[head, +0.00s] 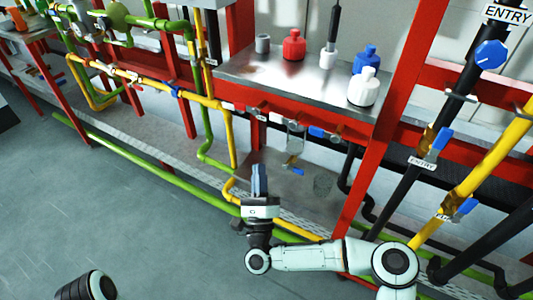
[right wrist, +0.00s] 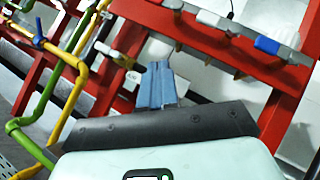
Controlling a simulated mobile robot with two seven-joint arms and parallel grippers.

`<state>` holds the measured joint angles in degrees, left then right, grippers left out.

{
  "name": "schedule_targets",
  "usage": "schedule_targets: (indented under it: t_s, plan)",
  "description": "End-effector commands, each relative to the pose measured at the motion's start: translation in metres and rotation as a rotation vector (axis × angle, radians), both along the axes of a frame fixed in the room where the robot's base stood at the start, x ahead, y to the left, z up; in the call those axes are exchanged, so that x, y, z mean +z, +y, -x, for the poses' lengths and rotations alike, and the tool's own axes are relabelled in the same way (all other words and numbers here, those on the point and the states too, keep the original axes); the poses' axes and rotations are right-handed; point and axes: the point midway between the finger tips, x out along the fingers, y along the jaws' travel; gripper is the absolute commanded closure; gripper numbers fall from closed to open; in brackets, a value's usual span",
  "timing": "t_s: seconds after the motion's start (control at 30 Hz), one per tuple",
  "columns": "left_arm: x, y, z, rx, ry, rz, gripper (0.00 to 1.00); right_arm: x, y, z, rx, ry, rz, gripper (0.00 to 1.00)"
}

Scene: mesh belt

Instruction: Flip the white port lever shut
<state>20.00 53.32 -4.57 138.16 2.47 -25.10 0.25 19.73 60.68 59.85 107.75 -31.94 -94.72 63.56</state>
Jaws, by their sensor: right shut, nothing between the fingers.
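Several small valves with levers sit along the red front beam below the metal shelf. A white lever (head: 228,106) shows at the beam's left part in the head view. A white lever (right wrist: 114,56) also shows left of my fingertips in the right wrist view; I cannot tell for certain which is the port lever. My right gripper (head: 259,178) points up toward the beam, below and apart from the valves. Its blue-grey fingers (right wrist: 157,85) are together and empty. My left gripper is not in view.
Blue levers (head: 318,132) sit farther right on the beam. Yellow pipes (head: 233,150) and green pipes run left of my right gripper. A red post (head: 385,130) stands to its right. Bottles, including a white one (head: 364,88), stand on the metal shelf (head: 270,75).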

Motion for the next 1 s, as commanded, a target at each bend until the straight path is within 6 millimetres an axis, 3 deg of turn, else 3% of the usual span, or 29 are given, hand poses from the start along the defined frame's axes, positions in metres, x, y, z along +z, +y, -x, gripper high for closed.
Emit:
schedule_targets:
  t_s: [0.23, 0.8, 0.93, 1.0]
  plan:
    - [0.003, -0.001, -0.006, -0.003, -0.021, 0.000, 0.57, -0.016, 0.009, 0.013, 0.000, 0.000, 0.000, 1.00]
    - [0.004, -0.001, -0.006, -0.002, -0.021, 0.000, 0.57, -0.017, 0.010, 0.014, 0.001, 0.004, 0.007, 1.00]
    - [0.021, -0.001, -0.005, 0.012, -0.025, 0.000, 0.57, -0.027, 0.022, 0.015, 0.030, 0.076, 0.132, 1.00]
    - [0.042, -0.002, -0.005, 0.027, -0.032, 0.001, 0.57, -0.039, 0.035, 0.019, 0.066, 0.159, 0.286, 1.00]
